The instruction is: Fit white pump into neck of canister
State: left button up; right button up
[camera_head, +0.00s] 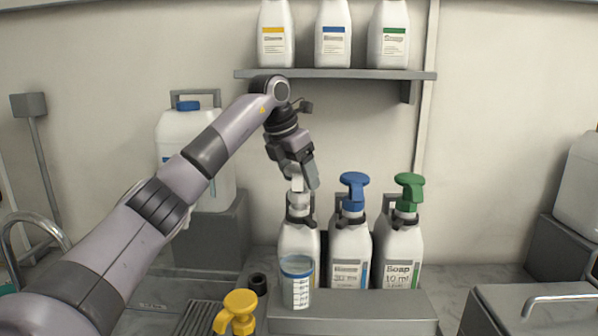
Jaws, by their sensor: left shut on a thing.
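My left gripper (304,177) points down above the leftmost white canister (297,245). It is shut on the white pump (297,198), whose head is partly hidden between the fingers. The pump stands about upright, in line with the canister's neck. Its lower part meets the neck area in the picture, but I cannot tell how deep it sits. The canister stands upright in a grey rack (352,312). My right gripper is not in view.
Two more canisters stand to the right, with a blue pump (354,187) and a green pump (408,189). A measuring cup (297,284) stands in front of the leftmost canister. A yellow pump (238,311) is at the front. A shelf (335,74) with bottles hangs above.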

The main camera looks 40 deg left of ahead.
pick_arm(q)
jog(key=shift+f, duration=0.15)
jog(key=shift+f, duration=0.6)
jog(key=o, duration=1.4)
jog(key=shift+v, duration=3.65)
jog(key=shift+d+f, duration=0.1)
